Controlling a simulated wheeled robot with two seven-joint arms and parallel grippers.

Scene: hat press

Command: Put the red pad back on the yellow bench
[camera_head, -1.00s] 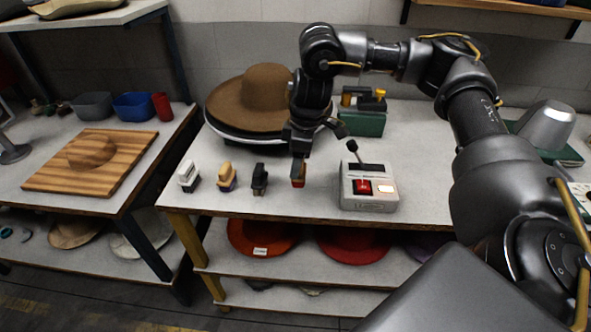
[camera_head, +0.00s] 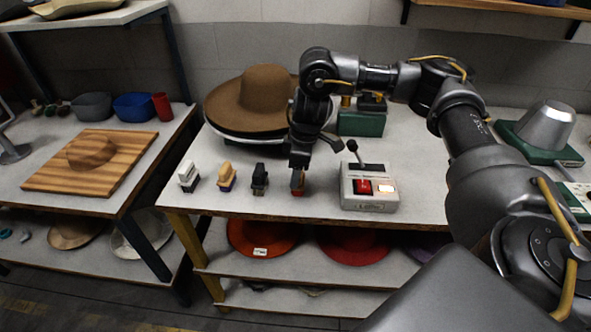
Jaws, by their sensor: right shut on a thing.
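The red pad (camera_head: 297,190) is a small brush-like block with a brown upper part and a reddish lower part. My right gripper (camera_head: 298,172) points down from above and is shut on its upper part. The pad is at the worktop of the yellow-legged bench (camera_head: 240,203), at the right end of a row of similar pads. Whether its underside touches the worktop is hard to tell. The gripper hides part of the pad's top. My left gripper is not in view.
White (camera_head: 188,177), tan (camera_head: 226,177) and black (camera_head: 259,180) pads stand left of the red one. A grey switch box (camera_head: 368,205) with a lever stands to the right. Stacked hats (camera_head: 258,92) and a green-based device (camera_head: 361,123) are behind.

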